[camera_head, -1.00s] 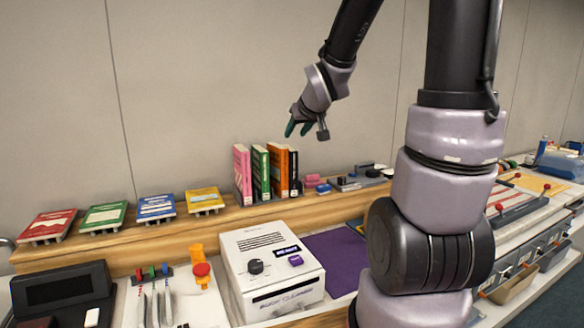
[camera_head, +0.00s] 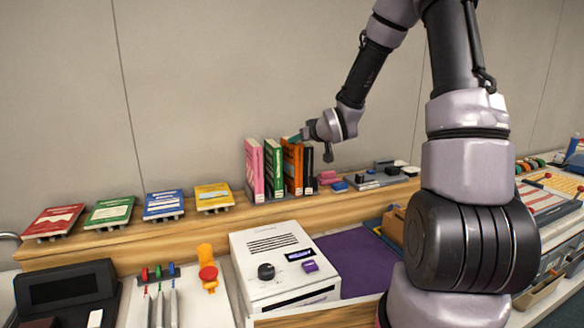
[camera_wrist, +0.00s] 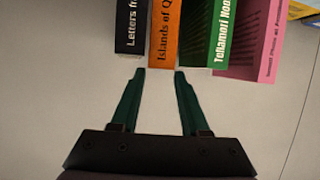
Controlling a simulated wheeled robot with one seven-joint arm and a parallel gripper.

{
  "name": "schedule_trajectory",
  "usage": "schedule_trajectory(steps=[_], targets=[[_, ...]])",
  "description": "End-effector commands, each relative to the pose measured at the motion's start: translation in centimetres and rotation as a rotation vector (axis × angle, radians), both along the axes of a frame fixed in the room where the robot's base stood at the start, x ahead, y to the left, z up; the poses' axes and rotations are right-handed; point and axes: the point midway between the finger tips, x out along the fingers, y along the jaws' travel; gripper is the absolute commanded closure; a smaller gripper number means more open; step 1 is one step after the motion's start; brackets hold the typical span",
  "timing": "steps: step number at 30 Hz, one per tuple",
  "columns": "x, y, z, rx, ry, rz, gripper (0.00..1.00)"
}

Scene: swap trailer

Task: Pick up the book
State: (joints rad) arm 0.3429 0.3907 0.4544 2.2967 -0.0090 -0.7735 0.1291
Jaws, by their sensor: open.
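Several upright books stand in a row on the wooden shelf in the head view: a pink book (camera_head: 254,170), a green book (camera_head: 273,168), an orange book (camera_head: 292,168) and a black book (camera_head: 308,170). My gripper (camera_head: 298,138) is at the top of the orange book. In the wrist view my gripper (camera_wrist: 157,73) is open, its two green fingers pointing at the orange book (camera_wrist: 165,32), roughly one to each side of it. The black book (camera_wrist: 132,25), green book (camera_wrist: 207,33) and pink book (camera_wrist: 256,40) show there too. I cannot tell whether the fingers touch any book.
Red (camera_head: 53,221), green (camera_head: 109,212), blue (camera_head: 164,204) and yellow (camera_head: 214,196) flat books lie on stands at the left. A white box with a knob (camera_head: 285,262) and a purple mat (camera_head: 352,260) are in front. Small blocks (camera_head: 330,177) lie right of the books.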

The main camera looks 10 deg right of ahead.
Motion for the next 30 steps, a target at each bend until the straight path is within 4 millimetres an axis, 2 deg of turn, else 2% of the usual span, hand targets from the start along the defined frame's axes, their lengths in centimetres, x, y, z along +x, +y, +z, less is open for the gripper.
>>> schedule_trajectory(steps=[6, 9, 17, 18, 21, 30], targets=[[3.0, 0.8, -1.2, 0.001, 0.001, 0.001, 0.55], [3.9, 1.1, -1.5, 0.001, 0.001, 0.001, 0.55], [4.3, 1.2, -1.6, -0.001, 0.001, 0.001, 0.55], [4.2, 1.2, -1.6, -0.001, 0.001, 0.001, 0.63], [4.2, 1.2, -1.6, -0.001, 0.001, 0.0, 1.0], [4.2, 1.2, -1.6, -0.001, 0.001, 0.0, 1.0]])
